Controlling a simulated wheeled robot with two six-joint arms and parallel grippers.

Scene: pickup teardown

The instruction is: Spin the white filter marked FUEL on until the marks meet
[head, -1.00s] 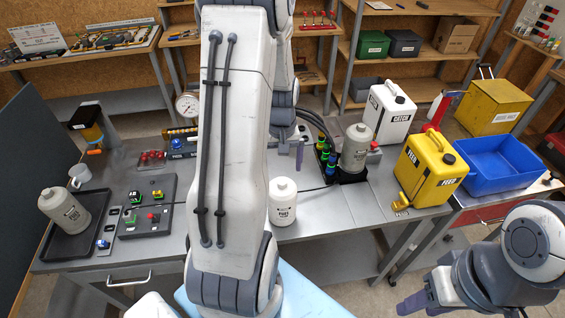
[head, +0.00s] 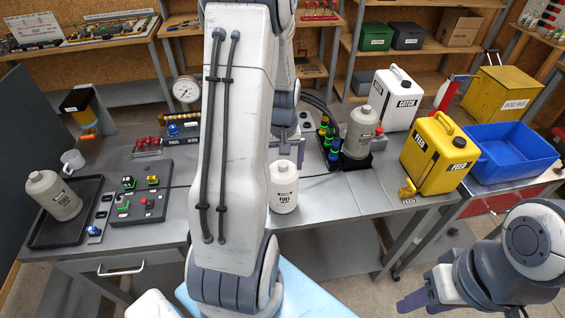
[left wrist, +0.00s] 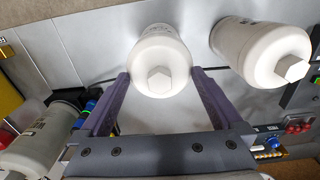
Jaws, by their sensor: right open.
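The white filter marked FUEL (head: 284,190) stands upright on the grey bench in the head view, right of my left arm. In the left wrist view a white filter with a hex end (left wrist: 160,55) lies between the purple fingers of my left gripper (left wrist: 160,74). The fingers are spread on either side of it; I cannot tell whether they touch it. A second white filter (left wrist: 260,50) is close by on the right there. My left arm hides part of the bench in the head view. My right gripper (head: 414,301) is open and empty at lower right. No alignment marks are legible.
A grey filter (head: 361,132) stands by several coloured fittings (head: 327,140). A yellow FEED can (head: 432,152), a white CATCH can (head: 394,98) and a blue bin (head: 510,155) are on the right. A control panel (head: 140,205) is left.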

